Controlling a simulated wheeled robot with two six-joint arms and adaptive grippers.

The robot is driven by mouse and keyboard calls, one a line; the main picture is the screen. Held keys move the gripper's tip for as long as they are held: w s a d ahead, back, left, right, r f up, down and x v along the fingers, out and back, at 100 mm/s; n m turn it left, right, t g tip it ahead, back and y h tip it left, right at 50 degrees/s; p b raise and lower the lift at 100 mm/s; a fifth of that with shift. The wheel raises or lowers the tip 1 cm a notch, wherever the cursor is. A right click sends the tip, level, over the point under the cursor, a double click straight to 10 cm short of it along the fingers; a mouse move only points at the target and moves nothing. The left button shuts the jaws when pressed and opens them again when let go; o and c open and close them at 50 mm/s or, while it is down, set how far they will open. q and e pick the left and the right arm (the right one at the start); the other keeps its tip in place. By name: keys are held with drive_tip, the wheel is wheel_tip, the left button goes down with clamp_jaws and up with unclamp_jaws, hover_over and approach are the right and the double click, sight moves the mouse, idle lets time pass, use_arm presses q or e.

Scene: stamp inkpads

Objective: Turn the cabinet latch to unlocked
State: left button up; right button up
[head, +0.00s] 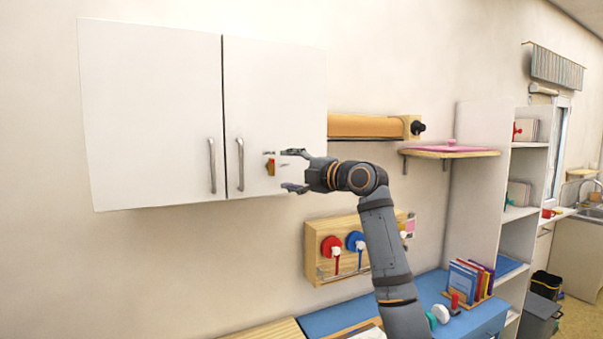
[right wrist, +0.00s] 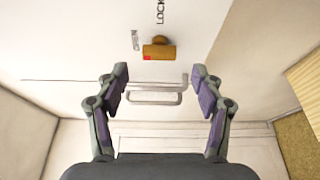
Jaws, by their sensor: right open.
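The white two-door wall cabinet (head: 150,110) hangs at the upper left in the head view. Its latch (head: 270,166) is a small brass-orange piece on the right door, standing upright there, right of the handle. In the right wrist view the latch (right wrist: 159,51) lies crosswise with a red mark at its left end. A "LOCK" label is above it and a smaller, hard-to-read label is at its upper left. My right gripper (head: 296,171) is open and empty, just right of the latch; its fingers (right wrist: 160,82) show apart below the latch. My left gripper is out of view.
Two bar handles (head: 240,164) flank the door seam. An orange roller (head: 366,126) and a wooden panel with red and blue knobs (head: 318,229) are right of and below the cabinet. White shelves (head: 476,190) stand further right.

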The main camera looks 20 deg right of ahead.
drive_tip(key=v, duration=0.6)
drive_tip(key=shift+s, duration=0.2)
drive_tip(key=shift+d, duration=0.1)
